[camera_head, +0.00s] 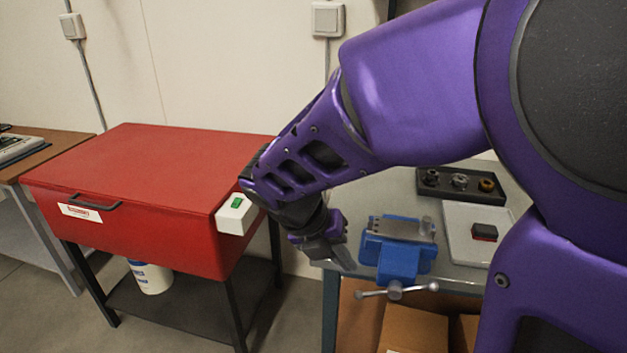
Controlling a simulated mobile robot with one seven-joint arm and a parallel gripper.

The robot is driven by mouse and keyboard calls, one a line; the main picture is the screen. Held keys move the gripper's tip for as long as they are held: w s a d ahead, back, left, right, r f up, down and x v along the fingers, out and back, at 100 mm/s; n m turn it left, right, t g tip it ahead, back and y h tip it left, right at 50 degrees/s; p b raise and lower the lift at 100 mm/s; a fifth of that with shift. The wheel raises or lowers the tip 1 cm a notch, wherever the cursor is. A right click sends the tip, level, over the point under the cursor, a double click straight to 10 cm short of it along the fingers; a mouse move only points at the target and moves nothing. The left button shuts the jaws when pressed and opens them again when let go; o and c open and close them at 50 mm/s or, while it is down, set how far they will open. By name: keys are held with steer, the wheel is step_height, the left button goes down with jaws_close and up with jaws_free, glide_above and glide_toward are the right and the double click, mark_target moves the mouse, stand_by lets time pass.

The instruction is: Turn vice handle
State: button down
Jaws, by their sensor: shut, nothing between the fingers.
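A blue bench vice (402,262) is fixed at the front left of the grey workbench. Its metal handle bar (414,289) lies roughly level across the screw end at the front, below the vice body. My purple arm comes in from the right, and my gripper (338,262) hangs pointing down, just left of the vice. The gripper is shut and empty, apart from the handle. Its fingertips show small and partly blurred against the bench corner.
A red lidded cabinet (135,185) with a white switch box (237,214) stands to the left. On the bench are a black tray of parts (440,190) and a white tray (455,232) with a red and black block (484,232). Cardboard boxes (412,330) sit below.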

mark_target(371, 294)
steer(key=b+x, duration=0.2)
steer(key=x, duration=0.9)
steer(key=shift+r+b, duration=0.1)
steer(key=shift+b, duration=0.3)
steer(key=shift+w+d+f+h+p, duration=0.1)
steer(key=shift+d+f+h+p, duration=0.1)
steer(key=shift+f+h+p, duration=0.8)
steer(key=shift+r, duration=0.1)
